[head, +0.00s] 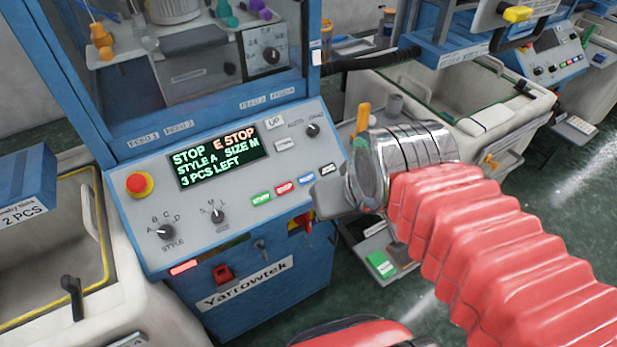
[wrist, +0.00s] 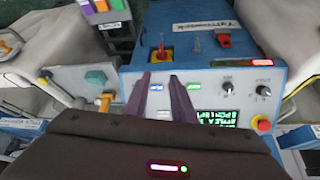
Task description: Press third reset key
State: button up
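The blue-and-grey Yarrowtek machine's panel (head: 222,225) has a row of small keys below its screen. From left they are a green key (head: 261,198), a red key (head: 284,188), a blue key (head: 306,177) and a pale key (head: 327,168). Their labels are too small to read surely. The screen (head: 218,157) reads STOP, E.STOP, STYLE A, SIZE M, 3 PCS LEFT. My gripper (head: 316,192) is at the panel's right edge, beside the keys. Contact cannot be told.
A red emergency-stop button (head: 139,184) on yellow, selector knobs (head: 165,231) and a red switch (head: 222,273) are on the same machine. A black hose (head: 370,60) and a pale bin (head: 490,95) lie to the right. More machines stand behind at right.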

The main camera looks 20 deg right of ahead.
grip_shut()
dwell(1.1)
